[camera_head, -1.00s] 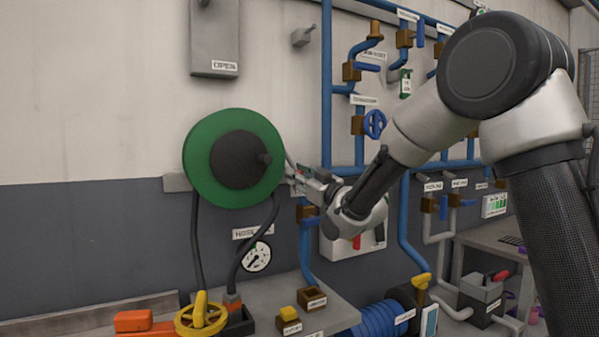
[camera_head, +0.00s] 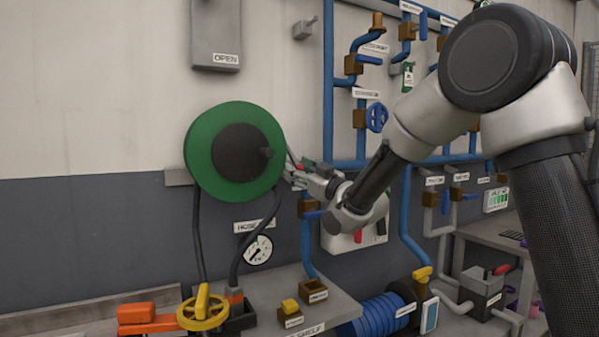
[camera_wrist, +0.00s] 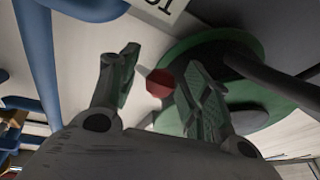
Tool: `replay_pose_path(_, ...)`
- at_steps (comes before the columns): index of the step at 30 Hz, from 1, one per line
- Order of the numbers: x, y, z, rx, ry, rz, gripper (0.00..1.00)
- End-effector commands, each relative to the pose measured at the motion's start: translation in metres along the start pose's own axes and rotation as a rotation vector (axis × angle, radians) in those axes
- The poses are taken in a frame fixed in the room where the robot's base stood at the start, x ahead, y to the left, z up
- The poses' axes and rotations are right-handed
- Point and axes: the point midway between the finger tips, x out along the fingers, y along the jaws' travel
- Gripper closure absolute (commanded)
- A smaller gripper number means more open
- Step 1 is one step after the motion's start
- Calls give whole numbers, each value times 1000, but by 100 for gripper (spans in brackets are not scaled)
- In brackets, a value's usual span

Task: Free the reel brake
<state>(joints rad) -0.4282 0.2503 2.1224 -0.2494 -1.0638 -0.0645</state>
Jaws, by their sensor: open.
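The green hose reel (camera_head: 202,155) with a dark round hub is mounted on the wall at left. A red knob (camera_wrist: 159,83), which looks like the end of the reel's brake lever, shows in the wrist view. It lies between my gripper's spread fingers, with the green reel (camera_wrist: 180,53) behind it to the right. My gripper (camera_head: 292,176) is open at the right edge of the reel in the head view. The fingers show no clear contact with the knob. The lever's shaft is mostly hidden.
Blue pipes (camera_head: 328,100) with valves run up the wall right of the gripper. A pressure gauge (camera_head: 258,250) and a black hose sit below the reel. A shelf (camera_head: 335,312) holds small boxes. A yellow handwheel (camera_head: 203,308) stands at lower left.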

Motion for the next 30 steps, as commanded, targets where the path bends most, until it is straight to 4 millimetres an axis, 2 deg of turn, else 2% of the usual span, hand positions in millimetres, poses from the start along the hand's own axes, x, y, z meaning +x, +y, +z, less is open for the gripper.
replay_pose_path(15,-70,0,1,0,-3,0,51)
replay_pose_path(21,-79,0,1,0,-3,0,51)
replay_pose_path(30,-79,0,5,3,-19,-1,51)
